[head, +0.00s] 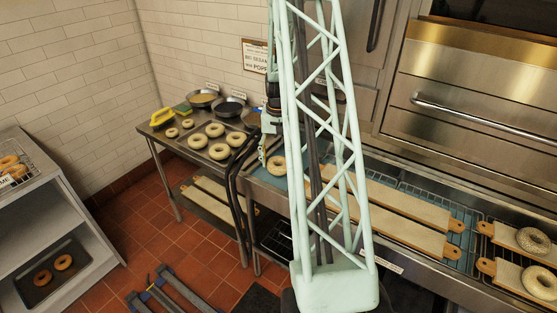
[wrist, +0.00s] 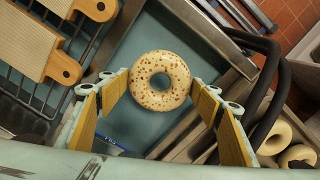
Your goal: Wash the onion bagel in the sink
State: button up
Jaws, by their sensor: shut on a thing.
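The onion bagel (wrist: 144,96), pale with brown flecks, is between the two fingers of my gripper (wrist: 161,82) in the wrist view. My gripper is shut on its sides. The blue-grey basin of the sink (wrist: 150,32) lies below the bagel. In the head view the bagel (head: 277,172) shows beside my gripper (head: 268,160), over the sink (head: 258,175). My arm's lattice hides part of the sink there. I cannot tell how high the bagel is above the basin floor.
A steel table (head: 177,146) left of the sink holds several plain bagels, bowls and a yellow item (head: 161,116). Long bagel boards (head: 400,200) lie on wire racks to the right. In the wrist view, dark hoses (wrist: 268,75) curve near the right side.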

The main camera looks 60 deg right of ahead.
jog(key=shift+f+b, duration=2.4)
jog(key=shift+f, duration=1.85)
jog(key=shift+r, duration=0.1)
notch_tip(320, 180, up, 13)
jog(key=p, duration=0.5)
dwell(0.8)
jog(key=shift+w+a, duration=0.1)
dwell(0.3)
